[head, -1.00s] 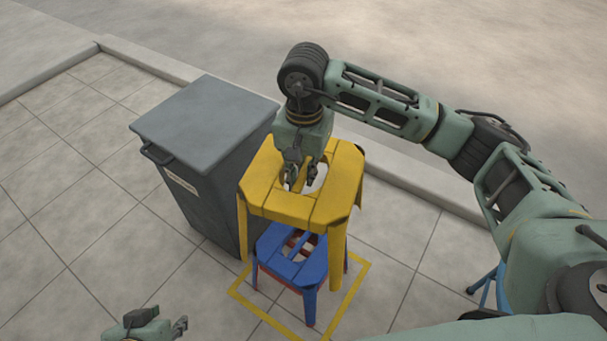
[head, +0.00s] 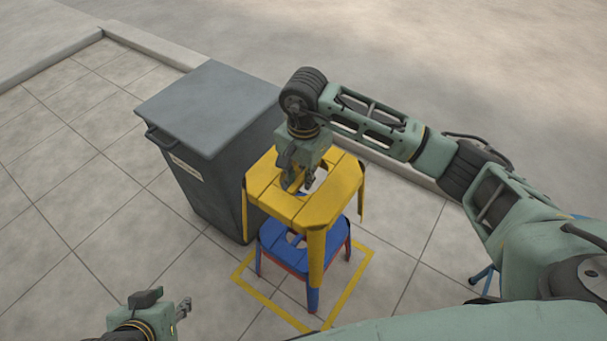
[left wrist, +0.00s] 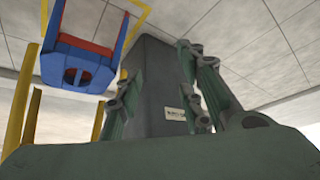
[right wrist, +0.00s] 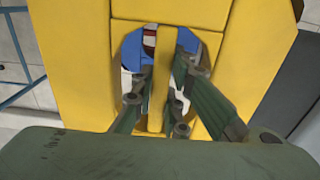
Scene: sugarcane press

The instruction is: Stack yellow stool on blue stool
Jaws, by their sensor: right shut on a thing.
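The yellow stool (head: 284,203) is held upright in the air above the blue stool (head: 272,234). My right gripper (head: 297,183) points down into its seat opening and is shut on the seat's middle bar, as the right wrist view (right wrist: 160,75) shows. The blue stool stands directly below, with red parts under its seat; it also shows in the left wrist view (left wrist: 75,65). The yellow legs reach down around the blue seat; whether they touch it is unclear. My left gripper (head: 184,308) is empty and open, low at the left; its fingers stand apart in its wrist view (left wrist: 160,85).
A grey lidded bin (head: 210,110) stands close to the left of the stools. A yellow square outline (head: 345,303) is marked on the paving around the blue stool. A curb (head: 160,45) runs behind. Paving at the left is free.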

